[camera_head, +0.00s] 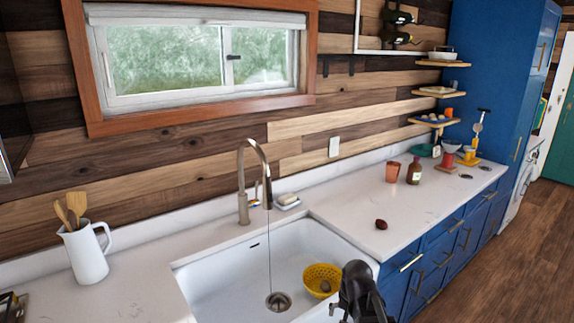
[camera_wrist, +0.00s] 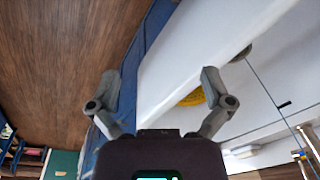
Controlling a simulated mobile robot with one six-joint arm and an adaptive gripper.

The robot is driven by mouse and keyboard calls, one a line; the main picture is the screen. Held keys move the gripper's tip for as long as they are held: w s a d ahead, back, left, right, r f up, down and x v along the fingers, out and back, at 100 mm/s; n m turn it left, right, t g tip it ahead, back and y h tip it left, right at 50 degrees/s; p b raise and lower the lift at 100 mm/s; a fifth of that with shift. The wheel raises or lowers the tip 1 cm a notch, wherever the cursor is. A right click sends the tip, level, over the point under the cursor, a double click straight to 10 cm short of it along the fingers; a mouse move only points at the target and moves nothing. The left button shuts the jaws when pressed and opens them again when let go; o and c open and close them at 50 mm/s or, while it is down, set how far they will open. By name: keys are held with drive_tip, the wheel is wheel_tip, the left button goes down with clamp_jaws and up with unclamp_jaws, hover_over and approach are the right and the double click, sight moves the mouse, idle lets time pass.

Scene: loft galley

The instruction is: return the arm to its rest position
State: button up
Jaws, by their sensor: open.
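My gripper (camera_head: 358,292) shows at the bottom of the head view, in front of the sink's right front edge. In the wrist view my gripper (camera_wrist: 160,82) has its two fingers spread wide apart, with nothing between them. The sink's white front edge and the blue cabinet fronts lie beyond the fingers there. Part of my arm hides the sink's front right corner in the head view.
The white sink (camera_head: 225,285) holds a yellow colander (camera_head: 322,272). A tall faucet (camera_head: 243,185) stands behind it. A white jug (camera_head: 86,255) with wooden utensils stands left. A dark round item (camera_head: 381,224) lies on the right counter. The wooden floor (camera_head: 500,265) is clear.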

drive_tip(key=s+f+n+g+b, duration=0.1)
drive_tip(key=s+f+n+b, duration=0.15)
drive_tip(key=f+b, duration=0.85)
drive_tip(key=s+f+n+b, duration=0.1)
drive_tip(key=s+f+b, duration=0.3)
drive_tip(key=f+b, duration=0.7)
wheel_tip(320, 180, up, 17)
drive_tip(key=p, duration=1.7)
